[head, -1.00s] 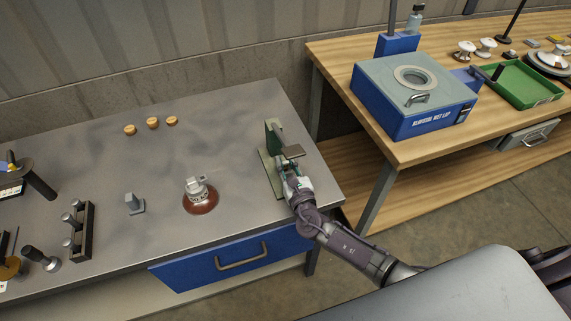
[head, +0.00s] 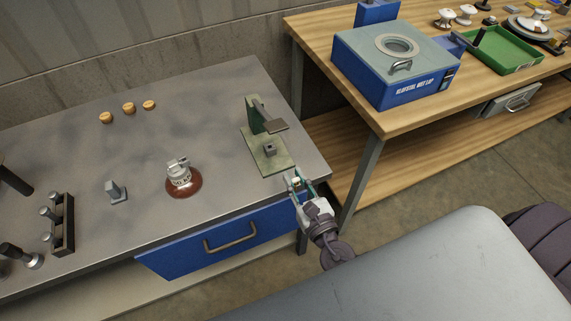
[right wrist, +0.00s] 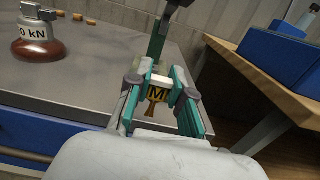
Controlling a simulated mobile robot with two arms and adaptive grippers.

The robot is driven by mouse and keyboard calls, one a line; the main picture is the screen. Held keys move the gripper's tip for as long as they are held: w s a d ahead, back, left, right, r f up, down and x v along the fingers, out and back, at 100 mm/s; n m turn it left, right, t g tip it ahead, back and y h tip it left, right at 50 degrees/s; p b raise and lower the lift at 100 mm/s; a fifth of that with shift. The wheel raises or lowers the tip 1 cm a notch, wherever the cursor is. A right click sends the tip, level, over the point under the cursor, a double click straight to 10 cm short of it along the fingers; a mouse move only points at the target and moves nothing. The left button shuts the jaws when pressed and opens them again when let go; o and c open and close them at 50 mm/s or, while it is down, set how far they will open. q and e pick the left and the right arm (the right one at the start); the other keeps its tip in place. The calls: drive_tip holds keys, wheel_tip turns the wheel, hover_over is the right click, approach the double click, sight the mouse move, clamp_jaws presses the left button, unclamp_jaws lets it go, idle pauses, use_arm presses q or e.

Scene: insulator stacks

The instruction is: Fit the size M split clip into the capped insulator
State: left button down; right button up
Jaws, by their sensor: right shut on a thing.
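The capped insulator (head: 183,184) stands upright on the grey bench, with a red-brown disc and a grey metal cap. It also shows at the left of the right wrist view (right wrist: 38,48), with "kN" lettering on its cap. My right gripper (head: 297,182) is at the bench's front right edge, to the right of the insulator and apart from it. The clip's far side is hidden by the fingers. My left gripper is not in view.
A green stand (head: 262,160) with an upright and a small block is just behind my right gripper. A grey metal piece (head: 116,192) and a dark rack (head: 63,225) stand left of the insulator. Several round tan pieces (head: 128,108) lie at the back. Bench between insulator and stand is clear.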

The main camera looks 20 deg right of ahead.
drive_tip(key=shift+s, duration=0.7)
drive_tip(key=shift+f, duration=0.1)
drive_tip(key=shift+f+b, duration=0.35)
drive_tip(key=shift+b, duration=0.15)
drive_tip(key=a, duration=0.8)
idle(0.7)
drive_tip(key=shift+s, duration=0.1)
